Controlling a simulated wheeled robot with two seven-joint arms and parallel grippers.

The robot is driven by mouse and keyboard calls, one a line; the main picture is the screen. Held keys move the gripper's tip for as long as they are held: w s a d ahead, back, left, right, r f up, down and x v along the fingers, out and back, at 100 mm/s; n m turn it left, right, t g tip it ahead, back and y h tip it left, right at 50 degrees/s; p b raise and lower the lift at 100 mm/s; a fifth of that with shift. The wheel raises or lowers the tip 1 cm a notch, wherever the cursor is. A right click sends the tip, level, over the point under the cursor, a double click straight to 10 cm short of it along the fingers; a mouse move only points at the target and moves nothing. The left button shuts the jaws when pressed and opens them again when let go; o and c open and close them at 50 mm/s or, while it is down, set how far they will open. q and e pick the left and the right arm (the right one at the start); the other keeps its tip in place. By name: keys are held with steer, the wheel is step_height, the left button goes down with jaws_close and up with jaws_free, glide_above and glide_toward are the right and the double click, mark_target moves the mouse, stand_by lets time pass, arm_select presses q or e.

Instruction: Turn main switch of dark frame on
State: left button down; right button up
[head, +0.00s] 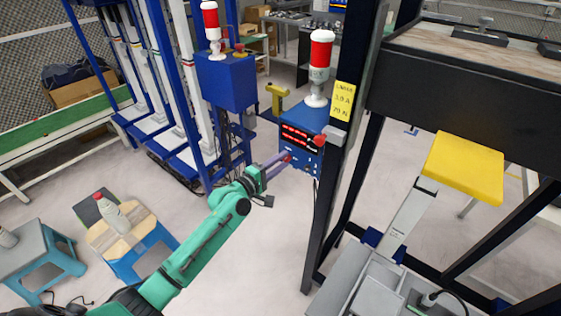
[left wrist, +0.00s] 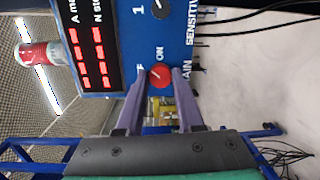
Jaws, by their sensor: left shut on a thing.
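The dark frame (head: 325,190) stands right of centre in the head view, with a blue control box (head: 285,165) on its left side. The main switch is a red round knob (left wrist: 160,82) on the box's blue panel in the left wrist view, beside the labels MAIN and ON; the OFF label is partly covered. My left gripper (head: 287,158) reaches the panel from the lower left. In the left wrist view its purple fingers (left wrist: 160,74) are shut on the knob, one on each side. I cannot tell which way the knob points. My right gripper is not in view.
A red-topped lamp (head: 320,60) stands on the box, above a lit red display (head: 300,137). A red button (head: 319,140) sits at its corner. A blue frame (head: 195,120) stands to the left. Stools (head: 125,235) are lower left. Floor between is clear.

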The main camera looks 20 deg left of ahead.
arm_select(q)
steer(key=m, duration=0.5)
steer(key=shift+y+p, duration=0.3)
steer(key=shift+p, duration=0.05)
steer(key=shift+f+m, duration=0.15)
steer(key=shift+m, duration=2.05)
steer(key=c, duration=0.5)
jaws_free()
steer(key=shift+c, duration=0.2)
steer(key=b+v, duration=0.1)
steer(key=v, duration=1.3)
steer(key=shift+s+d+b, duration=0.15)
steer(key=shift+s+b, duration=0.15)
steer(key=shift+s, duration=0.1)
